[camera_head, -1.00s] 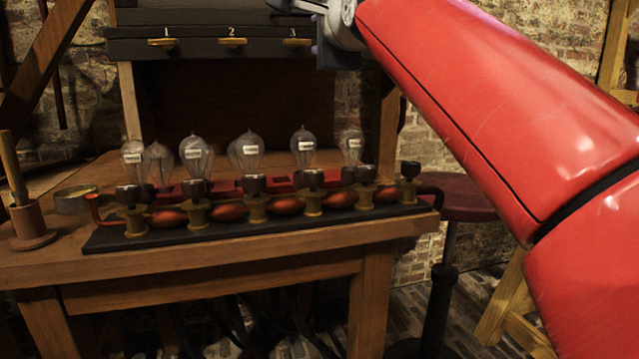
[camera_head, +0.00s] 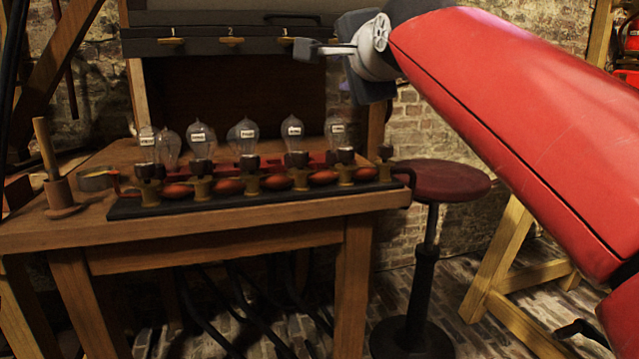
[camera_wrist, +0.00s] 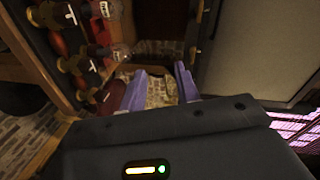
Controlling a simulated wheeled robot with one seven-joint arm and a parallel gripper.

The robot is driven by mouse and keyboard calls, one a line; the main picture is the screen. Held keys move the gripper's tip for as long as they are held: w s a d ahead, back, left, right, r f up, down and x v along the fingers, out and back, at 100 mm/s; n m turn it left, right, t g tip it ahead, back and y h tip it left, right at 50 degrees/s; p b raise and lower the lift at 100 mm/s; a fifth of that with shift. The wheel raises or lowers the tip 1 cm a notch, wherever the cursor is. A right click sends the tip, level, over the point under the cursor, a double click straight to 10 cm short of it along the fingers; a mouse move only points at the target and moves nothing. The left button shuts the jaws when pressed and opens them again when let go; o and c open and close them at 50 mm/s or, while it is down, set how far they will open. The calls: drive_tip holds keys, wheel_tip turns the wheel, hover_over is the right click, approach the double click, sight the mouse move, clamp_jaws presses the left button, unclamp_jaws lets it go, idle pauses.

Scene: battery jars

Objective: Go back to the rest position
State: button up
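My arm, red and grey, comes in from the right in the head view and ends in a grey wrist in front of the numbered cabinet. In the wrist view my gripper (camera_wrist: 163,86) shows two purple fingers, apart, with nothing between them. In that view the gripper is beside the row of bulbs and the cabinet, touching neither as far as I can see. The wooden table (camera_head: 240,217) carries a dark rack (camera_head: 250,202) with several clear glass bulbs (camera_head: 247,133) standing above brass and red fittings.
A round red stool (camera_head: 440,181) stands right of the table, below my arm. A wooden peg on a base (camera_head: 60,190) and a round metal dish (camera_head: 97,180) sit at the table's left. Brick floor shows in front of the stool.

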drive_tip(key=s+d+f+n+g+h+p, duration=0.1)
drive_tip(key=s+d+f+n+g, duration=0.2)
drive_tip(key=s+f, duration=0.5)
drive_tip(key=s+d+f+n+g+h+p, duration=0.1)
drive_tip(key=s+f, duration=0.7)
drive_tip(key=f, duration=0.8)
drive_tip(key=s+d+f+n+g+h+p, duration=0.1)
drive_tip(key=s+d+f+n+g, duration=0.5)
drive_tip(key=f, duration=0.7)
drive_tip(key=s+d+n+p, duration=0.1)
drive_tip(key=s+n, duration=0.1)
drive_tip(key=s, duration=0.1)
drive_tip(key=shift+d+n+h, duration=0.15)
drive_tip(key=shift+n+h, duration=0.25)
